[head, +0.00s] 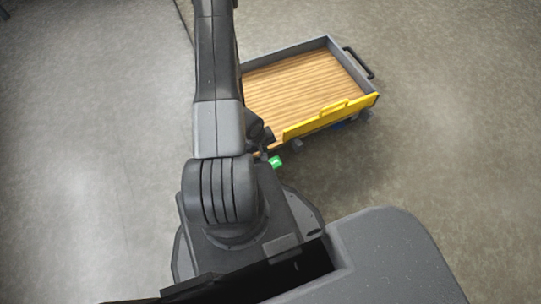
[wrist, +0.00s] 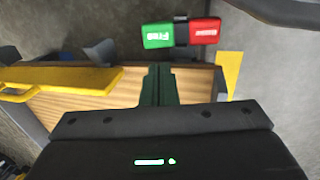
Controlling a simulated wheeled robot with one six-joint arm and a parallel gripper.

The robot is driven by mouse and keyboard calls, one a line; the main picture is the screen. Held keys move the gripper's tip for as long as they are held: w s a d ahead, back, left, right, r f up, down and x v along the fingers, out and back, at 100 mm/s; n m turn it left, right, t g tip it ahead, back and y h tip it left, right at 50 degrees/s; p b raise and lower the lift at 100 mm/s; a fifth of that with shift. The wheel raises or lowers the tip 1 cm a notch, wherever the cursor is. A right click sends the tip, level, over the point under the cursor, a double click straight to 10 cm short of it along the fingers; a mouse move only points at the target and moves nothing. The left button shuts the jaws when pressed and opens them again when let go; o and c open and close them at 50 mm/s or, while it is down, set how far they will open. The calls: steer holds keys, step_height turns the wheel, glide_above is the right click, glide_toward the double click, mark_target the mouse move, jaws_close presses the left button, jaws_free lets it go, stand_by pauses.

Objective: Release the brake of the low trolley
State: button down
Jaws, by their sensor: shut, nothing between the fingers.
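The low trolley (head: 300,88) has a wood-striped deck, grey side walls and a yellow front edge. Its brake shows in the wrist view as a green pad (wrist: 157,36) with white letters, apparently "FREE", beside a red pad (wrist: 204,31) with lettering too small to read surely. In the head view only the green pad (head: 275,162) shows, low at the trolley's near left corner, beside my arm. My gripper (wrist: 160,70) is shut and empty. Its tips appear just below the green pad in the wrist picture; whether they touch it cannot be told.
A black push handle (head: 358,63) is on the trolley's right side. The yellow front edge (wrist: 70,79) lies left of my fingers in the wrist view. Grey floor (head: 450,110) is clear to the right of the trolley and on the left. My arm hides part of the trolley's left side.

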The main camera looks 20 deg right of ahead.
mark_target(277, 162)
steer(key=b+x, duration=0.5)
steer(key=x, duration=0.9)
steer(key=shift+b, duration=0.35)
steer(key=shift+d+f, duration=0.25)
steer(key=shift+d, duration=0.15)
steer(key=shift+d+f, duration=0.15)
steer(key=shift+d, duration=0.05)
steer(key=shift+w+d+f+b, duration=0.1)
steer(key=shift+d+f+b, duration=0.2)
steer(key=shift+d+f, duration=0.35)
steer(key=shift+f, duration=0.1)
stand_by(0.4)
